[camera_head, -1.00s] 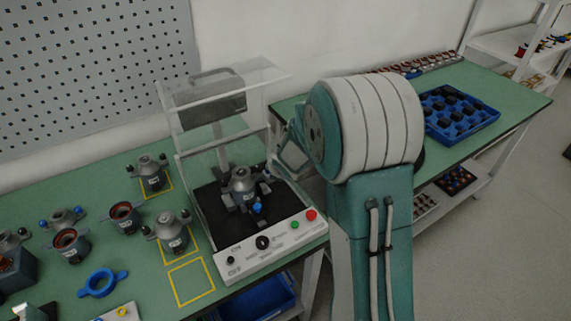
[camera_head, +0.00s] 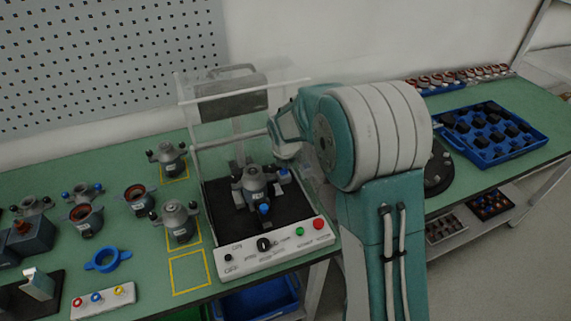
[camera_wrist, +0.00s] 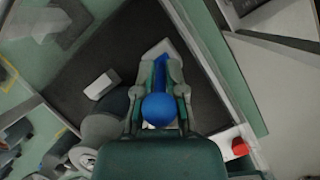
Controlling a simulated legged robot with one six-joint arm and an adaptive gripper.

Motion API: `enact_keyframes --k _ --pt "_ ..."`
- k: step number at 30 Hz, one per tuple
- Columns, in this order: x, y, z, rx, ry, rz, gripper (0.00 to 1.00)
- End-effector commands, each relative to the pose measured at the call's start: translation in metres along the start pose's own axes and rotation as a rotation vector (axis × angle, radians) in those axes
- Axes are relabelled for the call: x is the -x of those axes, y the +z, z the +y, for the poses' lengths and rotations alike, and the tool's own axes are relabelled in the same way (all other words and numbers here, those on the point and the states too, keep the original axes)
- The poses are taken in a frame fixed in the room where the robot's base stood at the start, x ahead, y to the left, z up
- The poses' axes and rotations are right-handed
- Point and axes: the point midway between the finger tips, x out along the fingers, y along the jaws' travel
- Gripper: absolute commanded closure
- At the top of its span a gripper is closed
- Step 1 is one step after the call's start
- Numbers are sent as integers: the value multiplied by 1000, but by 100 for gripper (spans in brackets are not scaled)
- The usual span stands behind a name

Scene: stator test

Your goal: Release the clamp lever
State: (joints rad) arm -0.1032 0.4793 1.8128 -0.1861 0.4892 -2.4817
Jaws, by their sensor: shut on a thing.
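The test fixture (camera_head: 322,239) is a white-fronted box with a clear raised cover. A grey stator housing (camera_head: 254,185) stands on its black bed, with a blue knob (camera_head: 264,208) at its front. My gripper (camera_head: 284,163) reaches down at the housing's right side, by a blue clamp lever (camera_head: 284,176). In the wrist view my gripper (camera_wrist: 160,92) has its fingers closed on either side of the lever, whose blue ball (camera_wrist: 159,110) and blue bar (camera_wrist: 157,58) show between them. The fingers partly hide the lever, and its angle is hard to judge.
The fixture's front panel carries a black knob, a green button (camera_head: 300,231) and a red button (camera_head: 318,223). The clear cover (camera_head: 208,150) stands around the bed. Several housings and a blue ring (camera_head: 107,258) sit to the left. A blue tray (camera_head: 535,140) lies at the right.

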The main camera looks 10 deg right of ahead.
Motion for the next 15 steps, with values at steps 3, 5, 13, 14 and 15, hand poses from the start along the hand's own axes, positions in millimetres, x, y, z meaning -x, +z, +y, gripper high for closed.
enact_keyframes --k 3,5,13,14,15 --pt "1 5 1 0 -12 19 100" --pt "1 5 2 1 -19 29 100" --pt "1 6 2 4 -28 45 100" --pt "1 6 2 4 -28 45 100" --pt "1 6 2 4 -28 45 100"
